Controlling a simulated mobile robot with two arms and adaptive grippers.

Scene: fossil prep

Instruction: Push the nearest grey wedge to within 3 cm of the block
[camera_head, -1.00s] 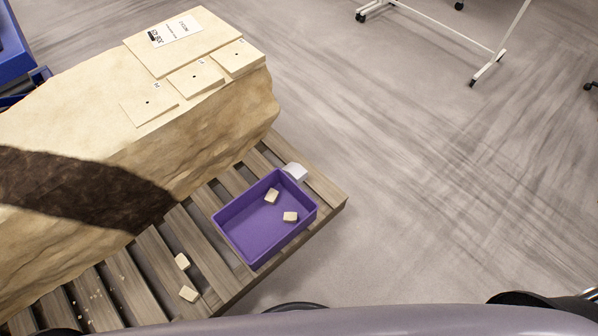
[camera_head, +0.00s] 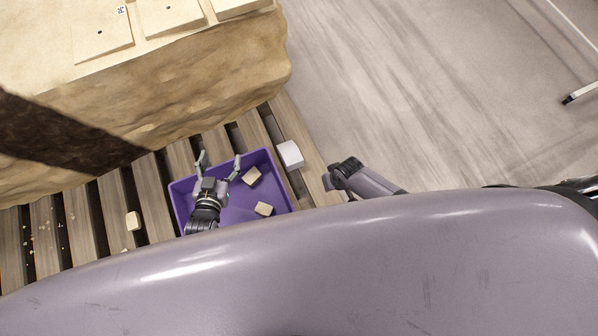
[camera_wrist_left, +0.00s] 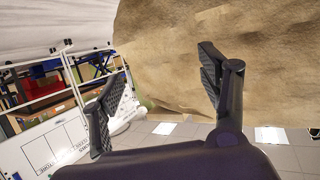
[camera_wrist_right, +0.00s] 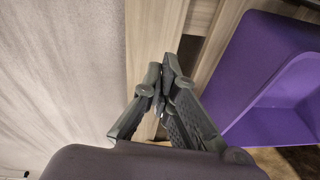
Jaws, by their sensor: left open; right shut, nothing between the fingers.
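A small whitish-grey piece (camera_head: 290,155) lies on the pallet slats, just right of the purple tray; it may be the grey wedge, but its shape is unclear from above. The large tan rock block (camera_head: 190,95) stands behind the tray, with a dark band at its left. My left gripper (camera_head: 219,158) is open and empty above the tray, facing the rock; the left wrist view shows rock beyond its spread fingers (camera_wrist_left: 157,88). My right gripper (camera_head: 333,178) is right of the whitish piece, by the pallet edge. Its fingers (camera_wrist_right: 160,78) are shut and empty.
The purple tray (camera_head: 178,205) holds tan pieces (camera_head: 252,176). Another tan piece (camera_head: 133,221) lies on the pallet (camera_head: 112,205) to the left. Flat tan plates (camera_head: 100,33) lie on the rock. Open floor (camera_head: 400,90) is to the right.

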